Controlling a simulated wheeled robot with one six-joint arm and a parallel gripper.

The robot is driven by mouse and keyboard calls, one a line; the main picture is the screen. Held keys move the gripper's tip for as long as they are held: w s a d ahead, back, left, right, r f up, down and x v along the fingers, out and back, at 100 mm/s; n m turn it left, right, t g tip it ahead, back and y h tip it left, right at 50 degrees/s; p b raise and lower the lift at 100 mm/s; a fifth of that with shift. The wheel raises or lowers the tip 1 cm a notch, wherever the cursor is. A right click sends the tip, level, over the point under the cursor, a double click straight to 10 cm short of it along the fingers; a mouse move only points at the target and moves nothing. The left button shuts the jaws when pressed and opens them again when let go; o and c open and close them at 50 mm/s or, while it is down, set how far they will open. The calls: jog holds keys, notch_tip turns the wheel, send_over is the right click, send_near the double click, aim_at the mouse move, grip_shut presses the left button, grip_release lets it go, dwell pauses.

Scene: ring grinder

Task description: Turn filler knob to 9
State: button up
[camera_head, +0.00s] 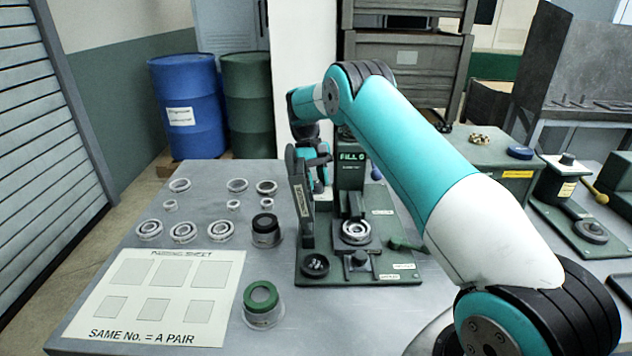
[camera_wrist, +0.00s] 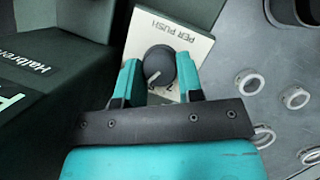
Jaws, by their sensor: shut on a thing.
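The pointer aims to the lower left in that view. Most of the dial's numbers are hidden; one digit shows beside the knob, partly covered. My gripper (camera_wrist: 160,78) has one teal finger on each side of the knob and is shut on it. In the head view my gripper (camera_head: 318,165) is at the left side of the filler (camera_head: 351,172), labelled "FILL", and the knob is hidden there.
The filler stands on a green base plate (camera_head: 310,270) on the grey table. Metal rings (camera_head: 184,232) lie to the left, with two jars (camera_head: 265,230) (camera_head: 262,302) nearer. A pairing sheet (camera_head: 150,298) lies front left. My arm spans the right side.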

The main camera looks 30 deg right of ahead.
jog(key=o, duration=0.9)
